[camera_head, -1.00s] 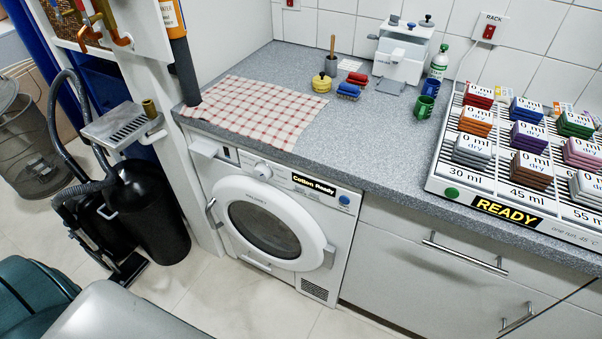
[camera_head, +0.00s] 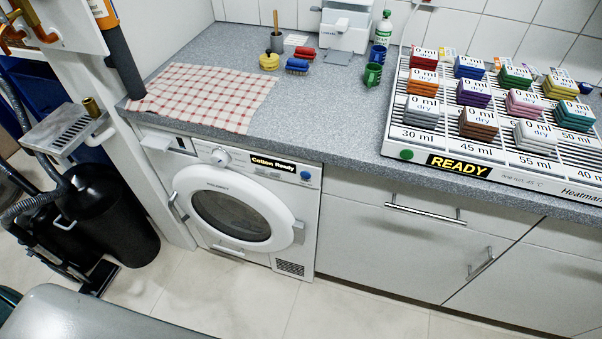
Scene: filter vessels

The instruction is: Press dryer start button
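A white front-loading machine (camera_head: 262,258) stands under the counter, its round door (camera_head: 232,208) closed. Its panel has a display (camera_head: 273,163) reading "Cotton Ready", a round blue button (camera_head: 305,175) to the right of it and a dial (camera_head: 221,156) to the left. On the counter at the right lies a white slatted heating rack (camera_head: 515,154) holding stacks of coloured pads labelled "0 ml dry". Its front edge has a green round button (camera_head: 406,154) and a display (camera_head: 459,166) reading "READY". Neither of my grippers is in view.
A checked cloth (camera_head: 205,95) lies on the counter (camera_head: 330,110). Green (camera_head: 373,75) and blue (camera_head: 378,53) mugs, brushes and a white appliance (camera_head: 343,26) stand toward the back. A black bin (camera_head: 105,220) stands at left. The floor (camera_head: 345,312) before the machine looks clear.

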